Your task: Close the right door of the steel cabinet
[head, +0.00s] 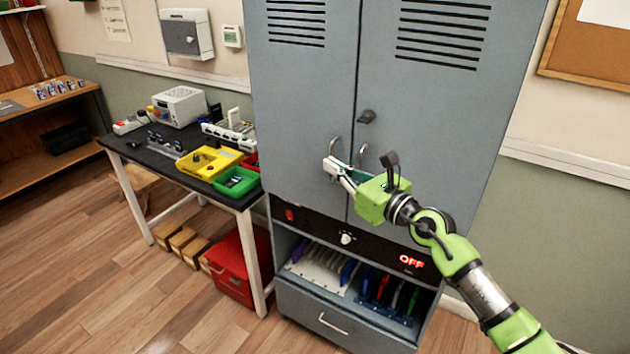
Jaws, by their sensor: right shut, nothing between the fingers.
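The grey steel cabinet (300,85) stands in the middle of the head view. Its right door (430,110) has vent slots at the top, a dark latch knob (366,116) and a curved handle (363,153). The right door looks flush with the left door (295,120), with a thin dark seam between them. My right gripper (331,165) is shut and empty, in front of the doors near the seam and just below the left door's handle (333,143). I cannot tell whether its fingertips touch the door. My left gripper is not in view.
Below the doors are a black panel with a knob (346,238) and a red OFF display (411,262), a bay of phones, and a drawer (335,318). A cluttered workbench (140,160) stands left, with a red bin (232,270) below. Floor at front left is clear.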

